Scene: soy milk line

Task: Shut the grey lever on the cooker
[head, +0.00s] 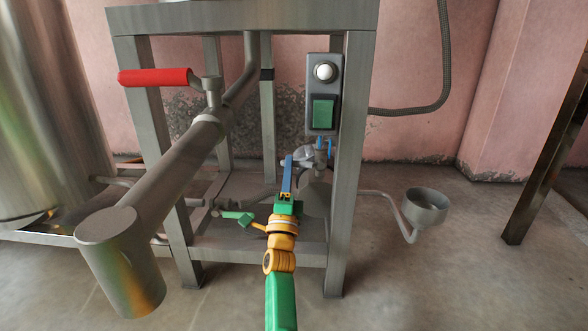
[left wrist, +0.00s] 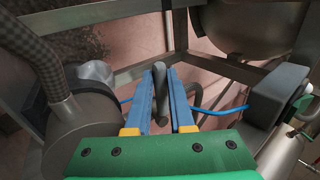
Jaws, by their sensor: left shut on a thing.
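The cooker's steel frame (head: 345,170) stands in the middle of the head view. My left gripper (head: 288,160) reaches in from below, its blue fingers pointing up between the frame's front legs. In the left wrist view, the grey lever (left wrist: 160,72), a round bar, lies between the two blue fingers of the gripper (left wrist: 166,75), which are shut on it. In the head view the fingers and arm hide the gripped part, so I cannot tell the lever's angle there. My right gripper is in neither view.
A red-handled lever (head: 155,77) sits on a thick slanting pipe (head: 175,170) at left. A green handle (head: 238,217) is low beside my arm. A switch box (head: 324,75) hangs on the right front leg. A grey cup (head: 426,206) stands out at right.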

